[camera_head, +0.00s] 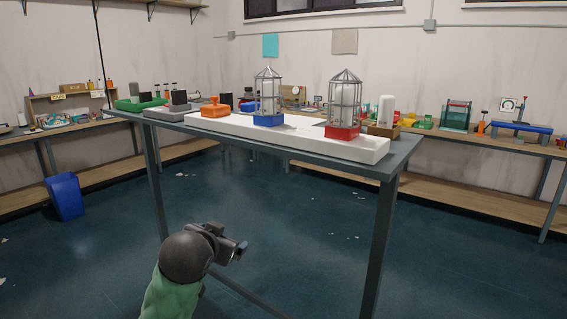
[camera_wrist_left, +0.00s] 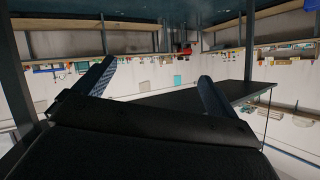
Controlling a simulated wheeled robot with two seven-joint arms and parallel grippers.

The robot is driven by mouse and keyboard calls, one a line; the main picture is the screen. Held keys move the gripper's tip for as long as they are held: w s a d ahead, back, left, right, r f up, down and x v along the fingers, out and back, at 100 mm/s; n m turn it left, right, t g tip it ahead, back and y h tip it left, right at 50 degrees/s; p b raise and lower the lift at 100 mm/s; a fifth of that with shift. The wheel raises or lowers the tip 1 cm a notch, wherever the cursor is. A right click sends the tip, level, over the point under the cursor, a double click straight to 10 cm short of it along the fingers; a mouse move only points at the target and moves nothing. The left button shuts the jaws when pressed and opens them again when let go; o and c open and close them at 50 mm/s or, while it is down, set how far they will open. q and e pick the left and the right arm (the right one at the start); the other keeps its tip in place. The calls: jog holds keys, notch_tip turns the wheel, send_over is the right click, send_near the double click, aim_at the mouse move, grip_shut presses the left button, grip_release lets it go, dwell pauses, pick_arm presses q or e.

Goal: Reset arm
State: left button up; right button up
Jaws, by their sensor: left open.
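My left gripper (camera_head: 240,247) is in the lower middle of the head view, below the level of the tabletop and in front of the table. It holds nothing that I can see. In the left wrist view its two fingers (camera_wrist_left: 152,84) stand wide apart with empty space between them. That view is upside down, with the floor at the top. The green sleeve-like part of my left arm (camera_head: 172,298) comes up from the bottom edge. My right gripper is in neither view.
A grey table (camera_head: 408,148) carries a white tray (camera_head: 372,150) with a blue-based lantern (camera_head: 268,102), a red-based lantern (camera_head: 343,110) and an orange block (camera_head: 215,107). A blue bin (camera_head: 65,196) stands at left. Cluttered benches line the walls. Floor (camera_head: 310,225) under the table is mostly open.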

pick_arm(q)
jog(key=s+f+n+g+p, duration=0.1)
jog(key=s+f+g, duration=0.3)
jog(key=s+f, duration=1)
jog(key=s+f+n+g+p, duration=0.1)
jog(key=s+f+g, duration=0.3)
jog(key=s+f, duration=1.1)
jog(key=s+f+g, duration=0.2)
jog(key=s+f, duration=0.6)
jog(key=f, duration=0.2)
jog(key=shift+s+d+g+h, duration=0.2)
jog(key=shift+d+g+h, duration=0.1)
jog(key=shift+d, duration=0.15)
jog(key=shift+f, duration=0.15)
